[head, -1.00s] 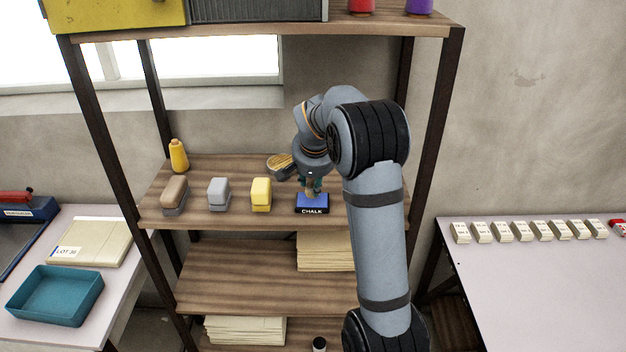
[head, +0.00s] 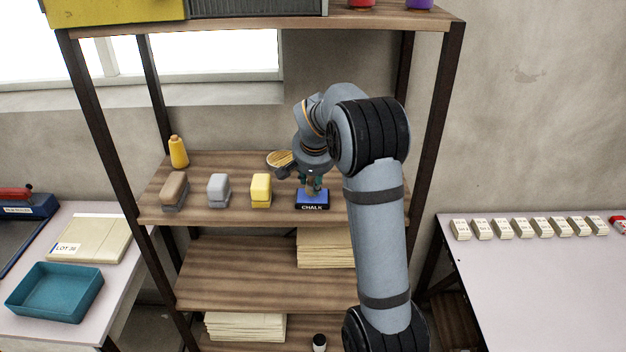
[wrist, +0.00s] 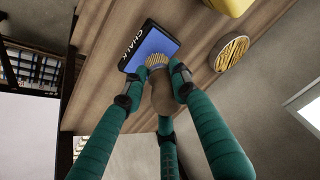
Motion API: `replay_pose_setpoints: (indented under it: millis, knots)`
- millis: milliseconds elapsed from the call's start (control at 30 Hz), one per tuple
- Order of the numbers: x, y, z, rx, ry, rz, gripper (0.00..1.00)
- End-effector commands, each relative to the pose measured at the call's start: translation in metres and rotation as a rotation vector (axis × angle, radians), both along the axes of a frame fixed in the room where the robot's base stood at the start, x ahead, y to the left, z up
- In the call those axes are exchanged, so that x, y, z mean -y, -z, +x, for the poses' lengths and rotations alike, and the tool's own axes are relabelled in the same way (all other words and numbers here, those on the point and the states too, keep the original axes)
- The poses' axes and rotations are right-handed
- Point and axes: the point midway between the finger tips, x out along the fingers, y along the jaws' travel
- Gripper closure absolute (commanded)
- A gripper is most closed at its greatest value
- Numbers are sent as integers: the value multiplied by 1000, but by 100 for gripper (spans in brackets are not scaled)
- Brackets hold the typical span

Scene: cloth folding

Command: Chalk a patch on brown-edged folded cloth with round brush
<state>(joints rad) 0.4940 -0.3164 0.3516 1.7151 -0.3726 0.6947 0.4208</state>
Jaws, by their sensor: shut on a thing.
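My gripper (head: 312,183) has teal fingers and is shut on a tan-handled brush (wrist: 161,92). The brush's pale bristles point at the blue chalk pad (wrist: 152,48) in the wrist view and overlap it; I cannot tell if they press on it. The pad, marked CHALK, also shows in the head view (head: 312,199) near the shelf's front edge. A cream folded cloth (head: 92,238) labelled LOT 36 lies on the left table; no brown edge is clear on it.
Brown (head: 174,191), grey (head: 219,189) and yellow (head: 261,190) blocks stand left of the pad. A round striped item (head: 279,158) and a yellow bottle (head: 178,152) are behind. A teal tray (head: 56,290) sits on the left table. Shelf posts flank my arm.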

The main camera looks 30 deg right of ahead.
Motion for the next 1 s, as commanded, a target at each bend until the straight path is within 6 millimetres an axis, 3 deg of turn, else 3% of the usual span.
replay_pose_setpoints:
  millis: [1000]
  knots:
    - [0,12,0,1,0,-1,99]
